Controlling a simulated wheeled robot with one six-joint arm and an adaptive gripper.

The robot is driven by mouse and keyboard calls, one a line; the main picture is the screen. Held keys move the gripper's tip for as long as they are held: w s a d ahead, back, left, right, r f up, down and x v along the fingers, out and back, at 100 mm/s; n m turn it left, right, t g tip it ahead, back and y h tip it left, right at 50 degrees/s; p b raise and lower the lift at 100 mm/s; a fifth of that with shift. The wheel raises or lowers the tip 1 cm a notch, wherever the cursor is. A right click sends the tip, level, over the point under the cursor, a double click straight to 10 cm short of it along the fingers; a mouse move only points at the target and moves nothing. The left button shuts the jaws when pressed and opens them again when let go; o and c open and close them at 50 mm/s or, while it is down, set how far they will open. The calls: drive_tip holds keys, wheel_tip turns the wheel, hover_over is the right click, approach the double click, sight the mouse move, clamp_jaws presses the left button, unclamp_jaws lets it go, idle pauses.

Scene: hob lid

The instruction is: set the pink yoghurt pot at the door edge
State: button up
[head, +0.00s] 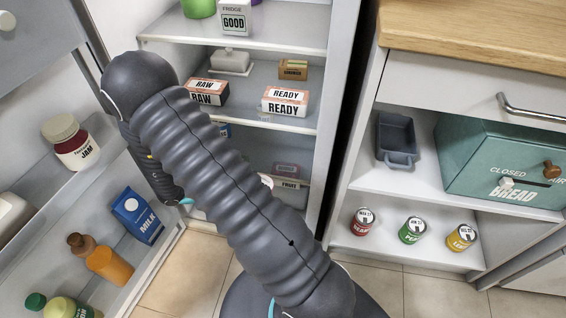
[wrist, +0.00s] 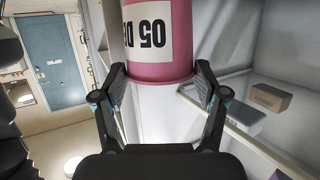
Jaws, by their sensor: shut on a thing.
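The pink yoghurt pot (wrist: 160,45) fills the upper middle of the wrist view, with a white date label that reads upside down. My gripper (wrist: 161,80) is shut on it, one finger on each side. The pot's far end is cut off by the top of that view.
The door racks hold a jam jar (head: 70,142), a milk carton (head: 137,215) and bottles (head: 103,259). READY (head: 285,102) and RAW (head: 206,91) boxes stand on a fridge shelf. At the right, a cabinet holds a bread bin (head: 500,165) and several tins (head: 412,230).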

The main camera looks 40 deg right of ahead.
drive_tip(key=shift+w+d+f, duration=0.6)
drive_tip(key=shift+w+d, duration=0.9)
drive_tip(key=shift+d, duration=1.05)
drive_tip(key=shift+w+d+f, duration=0.55)
drive_tip(key=shift+w+d, duration=0.9)
drive_tip(key=shift+d, duration=1.1)
drive_tip(key=shift+w+d+f, duration=0.6)
drive_tip(key=shift+w+d, duration=0.9)
drive_tip(key=shift+d, duration=1.05)
drive_tip(key=shift+f, duration=0.15)
drive_tip(key=o, duration=1.3)
drive_tip(key=shift+o, duration=0.2)
drive_tip(key=shift+a+r, duration=0.2)
drive_tip(key=v, duration=1.1)
drive_tip(key=shift+w+a, duration=0.15)
drive_tip(key=shift+a, duration=0.15)
drive_tip(key=shift+r, duration=0.15)
